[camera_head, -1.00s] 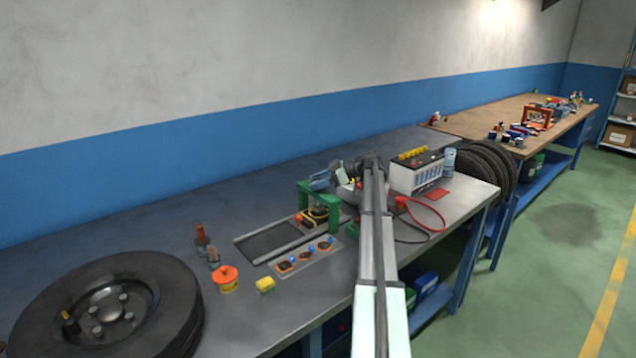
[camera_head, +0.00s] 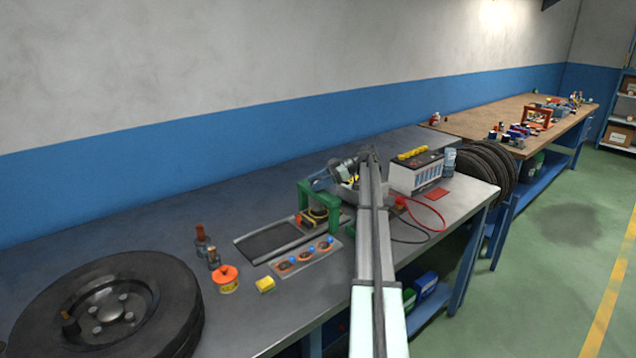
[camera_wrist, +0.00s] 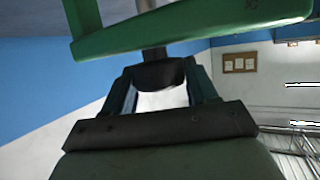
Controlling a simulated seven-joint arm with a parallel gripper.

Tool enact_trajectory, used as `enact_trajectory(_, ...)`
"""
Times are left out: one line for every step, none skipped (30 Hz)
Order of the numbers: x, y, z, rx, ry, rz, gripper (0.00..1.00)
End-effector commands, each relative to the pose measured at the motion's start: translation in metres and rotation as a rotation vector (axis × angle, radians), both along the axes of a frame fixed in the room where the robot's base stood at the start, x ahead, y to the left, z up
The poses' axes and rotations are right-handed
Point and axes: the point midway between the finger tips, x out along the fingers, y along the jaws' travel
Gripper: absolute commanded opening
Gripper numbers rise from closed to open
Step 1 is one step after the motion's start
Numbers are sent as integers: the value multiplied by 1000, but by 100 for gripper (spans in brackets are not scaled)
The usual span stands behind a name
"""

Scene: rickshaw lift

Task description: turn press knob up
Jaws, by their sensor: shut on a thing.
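The green press (camera_head: 333,202) stands on the grey bench, left of my arm in the head view. In the wrist view its green frame (camera_wrist: 190,28) crosses the top. A grey shaft runs from the frame to the dark press knob (camera_wrist: 161,73). My gripper (camera_wrist: 163,82) is shut on the knob, with one finger on each side. In the head view my gripper (camera_head: 319,181) is at the top of the press; the knob is too small to make out there.
A battery (camera_head: 416,174) with red and black cables is right of my arm. A panel with blue knobs (camera_head: 305,257), an orange-lidded tub (camera_head: 226,279), a yellow block (camera_head: 265,284) and a wheel (camera_head: 110,305) lie on the left. Clear bench lies behind the press.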

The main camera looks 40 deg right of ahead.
Motion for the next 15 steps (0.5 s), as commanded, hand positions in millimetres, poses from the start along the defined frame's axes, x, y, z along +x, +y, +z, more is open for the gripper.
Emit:
enact_trajectory(-1,2,-4,-2,8,2,27)
enact_trajectory(-1,2,-4,-2,8,2,27)
enact_trajectory(-1,2,-4,-2,8,2,59)
enact_trajectory(-1,2,-3,-1,7,2,62)
enact_trajectory(-1,2,-3,-2,6,2,65)
enact_trajectory(-1,2,-3,-2,6,1,69)
enact_trajectory(-1,2,-3,-1,6,1,72)
enact_trajectory(-1,1,-2,-1,5,0,75)
enact_trajectory(-1,1,-2,-1,4,1,79)
enact_trajectory(-1,1,-2,-1,4,1,79)
enact_trajectory(0,1,-2,0,4,1,79)
enact_trajectory(0,1,-2,0,4,1,79)
enact_trajectory(0,1,-2,-1,4,0,79)
enact_trajectory(0,1,-1,-1,3,0,79)
enact_trajectory(0,1,-1,-1,3,0,79)
